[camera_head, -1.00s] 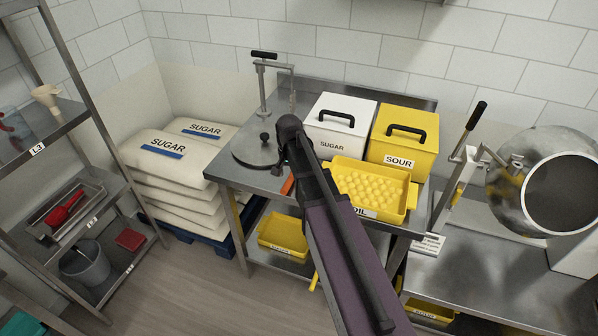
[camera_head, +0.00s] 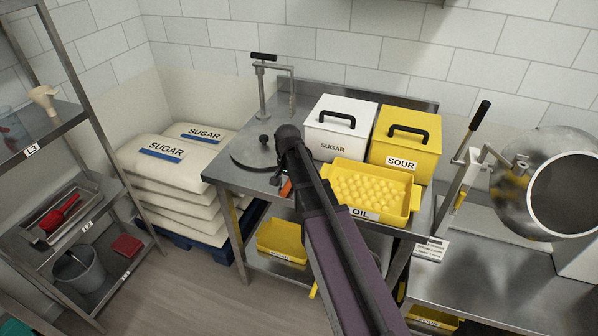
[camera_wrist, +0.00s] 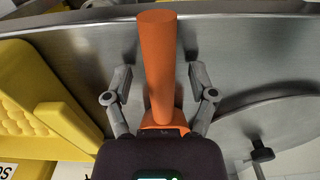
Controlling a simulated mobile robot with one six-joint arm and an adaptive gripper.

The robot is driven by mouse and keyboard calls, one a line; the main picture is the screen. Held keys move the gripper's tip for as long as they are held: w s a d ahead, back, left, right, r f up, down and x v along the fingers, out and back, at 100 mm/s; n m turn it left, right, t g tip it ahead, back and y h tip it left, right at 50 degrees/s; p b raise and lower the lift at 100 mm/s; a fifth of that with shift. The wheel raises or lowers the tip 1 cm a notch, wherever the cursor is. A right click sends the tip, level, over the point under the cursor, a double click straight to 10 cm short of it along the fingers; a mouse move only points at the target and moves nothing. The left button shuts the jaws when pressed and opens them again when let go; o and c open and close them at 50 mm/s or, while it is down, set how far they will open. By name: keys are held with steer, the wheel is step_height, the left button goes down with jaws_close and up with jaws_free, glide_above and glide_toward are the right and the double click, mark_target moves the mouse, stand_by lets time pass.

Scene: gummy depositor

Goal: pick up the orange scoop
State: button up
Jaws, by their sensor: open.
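The orange scoop (camera_wrist: 157,62) lies on the steel table, its long handle running up the middle of the wrist view. In the head view only a small orange piece (camera_head: 286,189) shows beside my arm. My gripper (camera_wrist: 160,80) is open, with one finger on each side of the handle and a gap on both sides. The scoop's lower part is partly hidden by my gripper's body. In the head view my gripper is mostly hidden behind my own arm.
A yellow OIL tray (camera_head: 409,205) stands right of the scoop, with the white SUGAR bin (camera_head: 333,148) and yellow SOUR bin (camera_head: 398,165) behind. A round steel plate with a press (camera_head: 252,153) stands to the left. The table's front edge is close.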

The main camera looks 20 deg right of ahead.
steer(key=shift+c, duration=0.2)
jaws_close()
steer(key=shift+r, duration=0.15)
step_height(320, 180, up, 18)
steer(key=p, duration=1.8)
